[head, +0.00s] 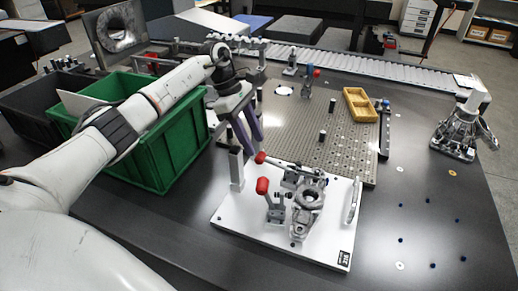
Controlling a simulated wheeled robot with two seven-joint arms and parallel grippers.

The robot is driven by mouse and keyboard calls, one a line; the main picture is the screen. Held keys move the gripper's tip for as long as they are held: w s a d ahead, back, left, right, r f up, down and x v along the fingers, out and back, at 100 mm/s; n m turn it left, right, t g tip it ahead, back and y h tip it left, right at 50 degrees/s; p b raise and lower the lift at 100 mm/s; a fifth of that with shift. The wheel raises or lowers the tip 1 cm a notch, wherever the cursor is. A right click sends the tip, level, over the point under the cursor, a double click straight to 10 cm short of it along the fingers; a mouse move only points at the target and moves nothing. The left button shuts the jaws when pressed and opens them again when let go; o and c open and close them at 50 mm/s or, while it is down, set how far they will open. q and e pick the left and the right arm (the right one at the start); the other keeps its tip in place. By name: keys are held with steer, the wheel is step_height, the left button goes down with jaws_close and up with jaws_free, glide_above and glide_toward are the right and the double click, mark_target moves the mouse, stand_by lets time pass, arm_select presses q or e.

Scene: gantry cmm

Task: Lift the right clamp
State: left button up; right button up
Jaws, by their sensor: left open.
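A white fixture plate (228,217) lies on the dark table at the front. It carries a grey metal casting (309,197) and two red-knobbed toggle clamps. The nearer clamp (277,210) stands left of the casting, its red knob raised. The farther clamp (294,176) is behind the casting, its handle lying low toward the left with a red knob at its end. Which one is the right clamp is not certain from this view. My left gripper (243,138) is open and empty, pointing down above the back left of the plate, apart from both knobs. My right gripper is out of view.
A green bin (180,152) stands left of the plate, under my left arm. Behind the plate is a perforated metal plate (290,128) with a yellow tray (360,104). A grey metal part (459,132) stands at the right. The table's front right is mostly free.

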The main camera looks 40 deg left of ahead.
mark_target(260, 154)
arm_select(q)
steer(key=shift+x, duration=2.3)
steer(key=shift+r, duration=0.1)
steer(key=shift+c, duration=0.5)
jaws_close()
steer(key=shift+w, duration=0.1)
